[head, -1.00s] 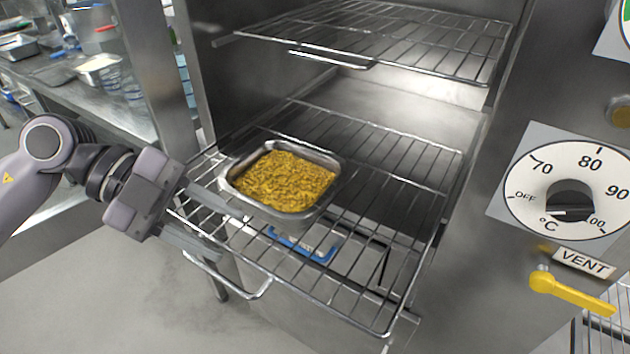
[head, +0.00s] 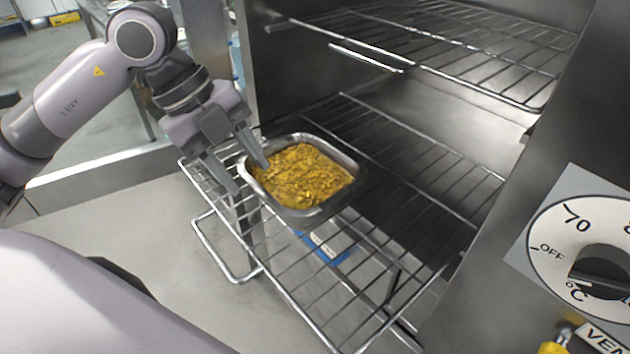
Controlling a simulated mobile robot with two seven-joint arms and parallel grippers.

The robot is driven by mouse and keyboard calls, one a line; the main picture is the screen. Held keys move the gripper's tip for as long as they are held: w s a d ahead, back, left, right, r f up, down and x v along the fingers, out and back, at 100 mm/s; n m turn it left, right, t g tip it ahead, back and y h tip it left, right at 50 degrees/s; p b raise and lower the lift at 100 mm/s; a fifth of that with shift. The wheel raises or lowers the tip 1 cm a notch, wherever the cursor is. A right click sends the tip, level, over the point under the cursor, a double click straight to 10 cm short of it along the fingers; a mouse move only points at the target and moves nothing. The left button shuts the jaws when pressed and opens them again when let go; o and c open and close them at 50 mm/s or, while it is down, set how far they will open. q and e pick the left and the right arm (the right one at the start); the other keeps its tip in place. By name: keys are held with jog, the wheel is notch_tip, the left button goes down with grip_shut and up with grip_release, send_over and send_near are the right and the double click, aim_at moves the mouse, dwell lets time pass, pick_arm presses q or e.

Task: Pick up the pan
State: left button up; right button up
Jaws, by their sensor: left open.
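The pan (head: 357,178) is a metal tray filled with yellow rice (head: 300,176). It sits on the pulled-out middle wire rack (head: 290,283) of the steel cabinet. My left gripper (head: 252,178) is open at the pan's left side. One finger reaches over the left rim by the rice, and the other hangs outside the pan. I cannot tell whether either finger touches the rim. My right gripper is not in view.
An upper wire rack (head: 450,50) is above and behind the pan. A dial (head: 590,262) is on the cabinet's right face. A blue-edged item (head: 325,247) shows below the rack.

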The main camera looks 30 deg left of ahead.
aim_at(259, 186)
pick_arm(q)
jog(key=x, duration=0.7)
jog(key=shift+w+p, duration=0.15)
jog(key=shift+p, duration=0.2)
grip_shut()
dwell(1.0)
jog(key=shift+r, duration=0.15)
